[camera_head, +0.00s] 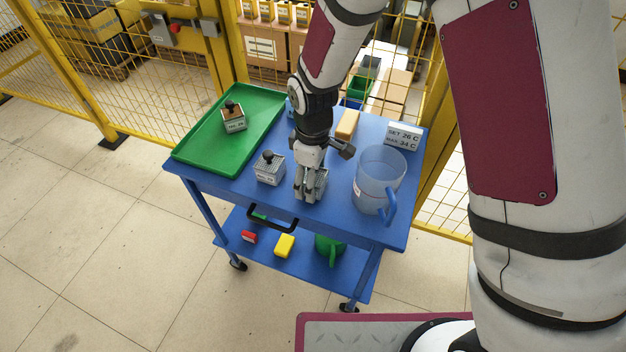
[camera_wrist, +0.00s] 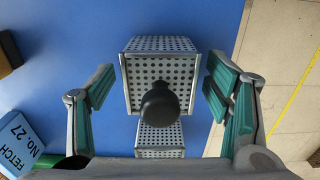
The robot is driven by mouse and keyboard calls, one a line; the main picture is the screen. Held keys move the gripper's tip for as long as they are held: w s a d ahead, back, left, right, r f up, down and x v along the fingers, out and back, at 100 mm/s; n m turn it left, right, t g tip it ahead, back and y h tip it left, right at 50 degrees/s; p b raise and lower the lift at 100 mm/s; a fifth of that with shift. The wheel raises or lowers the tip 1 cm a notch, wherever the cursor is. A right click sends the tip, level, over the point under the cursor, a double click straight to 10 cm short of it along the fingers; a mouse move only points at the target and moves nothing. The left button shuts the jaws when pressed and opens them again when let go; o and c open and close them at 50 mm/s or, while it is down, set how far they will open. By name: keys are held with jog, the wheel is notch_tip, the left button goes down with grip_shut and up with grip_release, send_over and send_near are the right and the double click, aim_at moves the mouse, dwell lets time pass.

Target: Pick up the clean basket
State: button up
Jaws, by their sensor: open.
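A grey perforated metal basket with a black knob (camera_wrist: 160,80) sits between the two spread fingers of my gripper (camera_wrist: 160,95) in the wrist view. There is a gap on each side, and its label is not visible. A smaller perforated patch (camera_wrist: 160,138) shows below it, partly hidden by my gripper. In the head view my gripper (camera_head: 309,191) points down, low over the blue cart top, and largely hides what is beneath it. A grey basket with a black knob (camera_head: 269,168) stands just left of it. A brown-topped basket (camera_head: 234,119) stands in the green tray (camera_head: 192,160).
A clear blue-handled jug (camera_head: 380,181) stands close on the right, beside a temperature sign (camera_head: 403,136). A tan block (camera_head: 347,123) lies behind my gripper. Yellow fencing (camera_head: 150,85) runs behind the cart.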

jog(key=shift+f, duration=0.3)
jog(key=c, duration=1.3)
jog(key=shift+c, duration=0.2)
jog(key=shift+r, duration=0.15)
